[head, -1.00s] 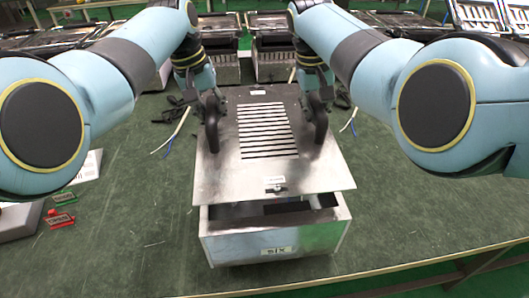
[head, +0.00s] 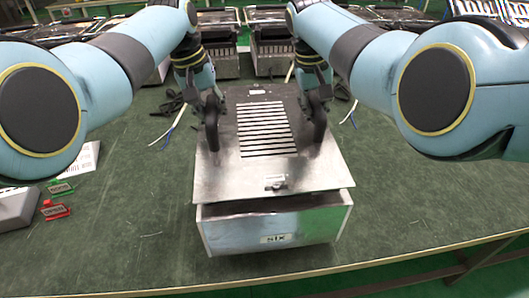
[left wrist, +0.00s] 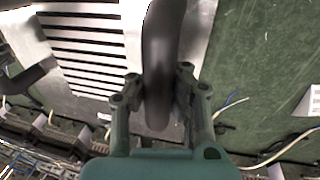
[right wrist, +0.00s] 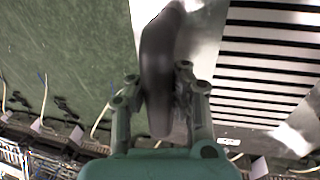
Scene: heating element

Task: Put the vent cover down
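The vent cover (head: 225,172) is a flat grey metal plate with a row of dark slots and two black handles. It lies over an open-topped metal box (head: 240,232) labelled "six". A narrow dark gap shows between the cover's front edge and the box rim; contact farther back is hidden. My left gripper (left wrist: 160,92) is shut on the left handle (head: 212,125). My right gripper (right wrist: 158,92) is shut on the right handle (head: 319,125). The left handle shows in the left wrist view (left wrist: 160,45), the right one in the right wrist view (right wrist: 160,50).
The box stands on a green bench near its front edge. Red (head: 55,210) and green (head: 61,187) labelled clips and a grey device (head: 15,208) lie at the left. Loose cables (head: 175,125) lie behind the box. The bench at the right is clear. More metal units stand at the back.

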